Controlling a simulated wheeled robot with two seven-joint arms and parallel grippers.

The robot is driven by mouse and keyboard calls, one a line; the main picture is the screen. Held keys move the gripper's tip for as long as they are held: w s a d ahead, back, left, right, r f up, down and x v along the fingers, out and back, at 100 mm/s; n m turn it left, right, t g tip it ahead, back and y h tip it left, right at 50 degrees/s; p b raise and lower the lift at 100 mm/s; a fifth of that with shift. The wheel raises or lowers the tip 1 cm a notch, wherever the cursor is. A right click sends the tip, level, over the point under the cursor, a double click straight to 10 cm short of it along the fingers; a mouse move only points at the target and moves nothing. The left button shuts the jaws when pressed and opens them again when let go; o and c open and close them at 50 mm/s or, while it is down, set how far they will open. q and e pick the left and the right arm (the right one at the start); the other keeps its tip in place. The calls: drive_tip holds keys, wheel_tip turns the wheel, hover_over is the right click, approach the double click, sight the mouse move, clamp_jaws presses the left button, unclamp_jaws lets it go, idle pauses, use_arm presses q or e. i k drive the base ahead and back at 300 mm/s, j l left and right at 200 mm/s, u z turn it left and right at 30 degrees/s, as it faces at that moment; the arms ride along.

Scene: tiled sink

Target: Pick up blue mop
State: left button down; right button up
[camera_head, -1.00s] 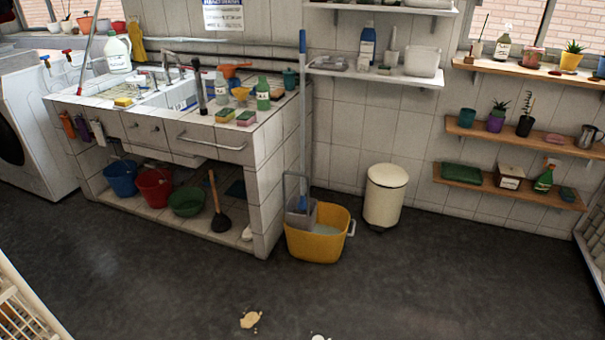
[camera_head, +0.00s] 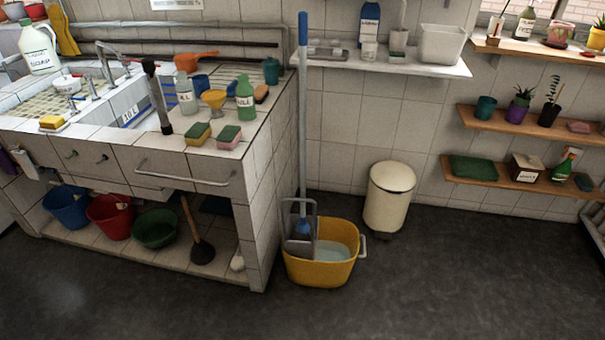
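The blue mop (camera_head: 303,120) stands upright with a blue grip at its top and a long grey-blue pole. Its lower end goes into the grey wringer (camera_head: 299,235) of a yellow bucket (camera_head: 320,272) that holds water. The mop's head is mostly hidden inside the wringer and bucket. The bucket stands on the floor beside the right end of the tiled sink counter. Neither of my grippers shows in the head view.
The tiled sink counter (camera_head: 262,190) stands left of the bucket, with bottles and sponges on top. A cream bin (camera_head: 389,198) stands right of the bucket. A white shelf (camera_head: 440,70) and wooden shelves (camera_head: 540,130) are on the wall. The dark floor (camera_head: 430,300) in front is clear.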

sight(302, 231)
drive_tip(key=i+j+z, duration=0.1)
drive_tip(key=i+j, duration=0.25)
drive_tip(key=j, duration=0.25)
drive_tip(key=i+j+z, duration=0.15)
drive_tip(key=j, duration=0.2)
drive_tip(key=i+j, duration=0.2)
drive_tip(key=i+j+z, duration=0.15)
drive_tip(key=j, duration=0.3)
drive_tip(key=i+j, duration=0.15)
drive_tip(key=j, duration=0.2)
drive_tip(key=j+z, duration=0.15)
drive_tip(key=j, duration=0.95)
